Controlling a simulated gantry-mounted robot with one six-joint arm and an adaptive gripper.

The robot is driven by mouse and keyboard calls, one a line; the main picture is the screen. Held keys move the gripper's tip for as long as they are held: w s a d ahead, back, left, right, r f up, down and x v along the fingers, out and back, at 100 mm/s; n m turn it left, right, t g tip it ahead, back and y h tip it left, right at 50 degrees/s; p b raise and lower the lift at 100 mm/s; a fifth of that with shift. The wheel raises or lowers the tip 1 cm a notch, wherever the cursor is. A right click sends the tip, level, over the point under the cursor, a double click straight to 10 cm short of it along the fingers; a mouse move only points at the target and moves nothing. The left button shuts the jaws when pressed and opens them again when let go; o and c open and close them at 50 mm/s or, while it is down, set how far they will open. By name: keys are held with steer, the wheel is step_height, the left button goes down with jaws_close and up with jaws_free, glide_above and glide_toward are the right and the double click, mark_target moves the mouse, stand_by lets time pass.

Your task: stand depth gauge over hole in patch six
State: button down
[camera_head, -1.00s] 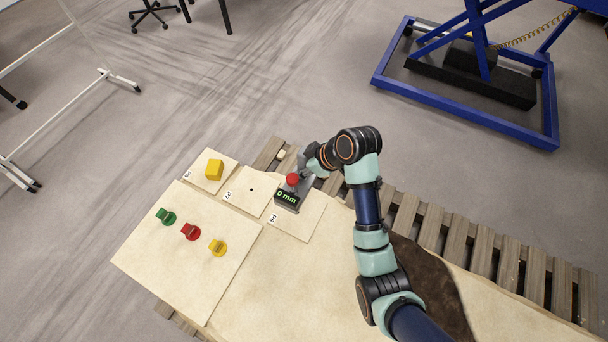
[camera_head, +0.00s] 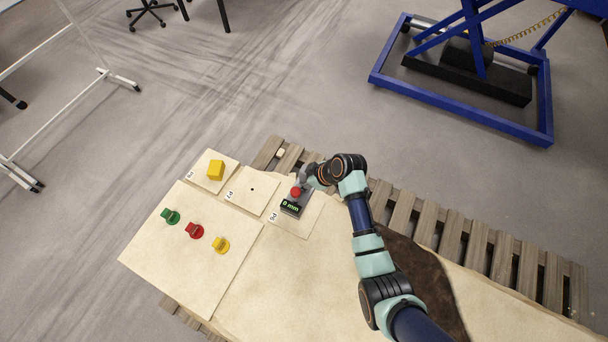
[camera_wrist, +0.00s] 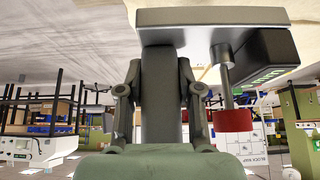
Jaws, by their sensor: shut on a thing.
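The depth gauge (camera_head: 291,207) is a grey body with a dark display reading "0 mm" in green and a red knob (camera_head: 296,191). My gripper (camera_head: 307,180) is shut on its grey upright part, seen between the fingers in the wrist view (camera_wrist: 162,95). The gauge is over the pale square patch P6 (camera_head: 303,227), covering its upper left part. I cannot tell whether its base touches the patch. No hole shows in P6; the gauge and gripper hide part of it. The wrist view shows the gauge's flat base (camera_wrist: 210,17) and red knob (camera_wrist: 232,121).
Patch P7 (camera_head: 247,202), with a dark hole, lies left of P6. Beyond it a patch carries a yellow block (camera_head: 216,170). A larger board (camera_head: 180,265) holds green, red and yellow pieces. Wooden slats (camera_head: 430,225) run behind the pale surface.

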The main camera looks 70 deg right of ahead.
steer(key=shift+f+b, duration=3.2)
steer(key=shift+f, duration=0.1)
steer(key=shift+f+b, duration=0.35)
steer(key=shift+f, duration=0.2)
steer(key=c, duration=0.7)
jaws_free()
steer(key=shift+f, duration=0.1)
